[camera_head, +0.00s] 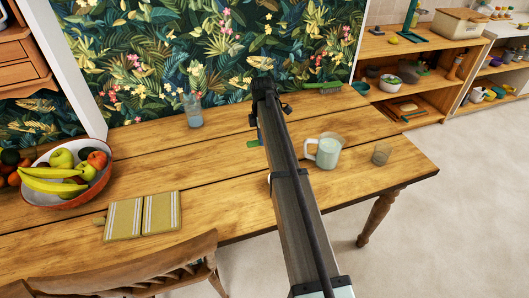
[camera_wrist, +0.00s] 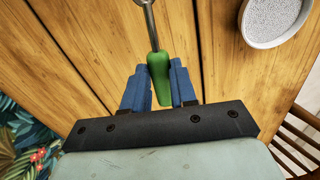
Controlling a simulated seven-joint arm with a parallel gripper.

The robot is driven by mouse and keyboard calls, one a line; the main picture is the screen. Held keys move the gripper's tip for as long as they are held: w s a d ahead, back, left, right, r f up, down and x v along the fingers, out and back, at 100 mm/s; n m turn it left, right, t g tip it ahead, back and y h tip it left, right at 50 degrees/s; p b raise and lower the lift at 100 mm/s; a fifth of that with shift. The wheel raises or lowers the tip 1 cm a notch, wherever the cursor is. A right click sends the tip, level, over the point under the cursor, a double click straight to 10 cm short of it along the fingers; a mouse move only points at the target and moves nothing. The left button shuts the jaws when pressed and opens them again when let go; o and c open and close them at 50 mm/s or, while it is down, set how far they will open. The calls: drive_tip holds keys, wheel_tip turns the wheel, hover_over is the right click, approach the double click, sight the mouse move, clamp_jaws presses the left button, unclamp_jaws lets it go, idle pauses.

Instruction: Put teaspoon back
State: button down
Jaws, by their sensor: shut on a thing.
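The teaspoon has a green handle (camera_wrist: 159,75) and a metal shaft that runs up out of the top of the wrist view; its bowl end is out of frame there. My gripper (camera_wrist: 160,88) is shut on the green handle with its blue fingers on either side. In the head view my gripper is low over the table, mostly hidden behind my arm, and a bit of green (camera_head: 254,143) that seems to be the handle shows at its left. I cannot tell whether the spoon touches the wood.
A patterned wall stands behind; shelves (camera_head: 415,85) stand right.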

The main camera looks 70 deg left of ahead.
sight(263, 157)
drive_tip(key=shift+f, duration=3.6)
drive_tip(key=c, duration=0.9)
unclamp_jaws()
drive_tip(key=shift+f, duration=0.1)
wheel_tip(263, 157, up, 14)
drive_tip(key=shift+d+f, duration=0.1)
drive_tip(key=shift+f, duration=0.05)
drive_tip(key=shift+d, duration=0.1)
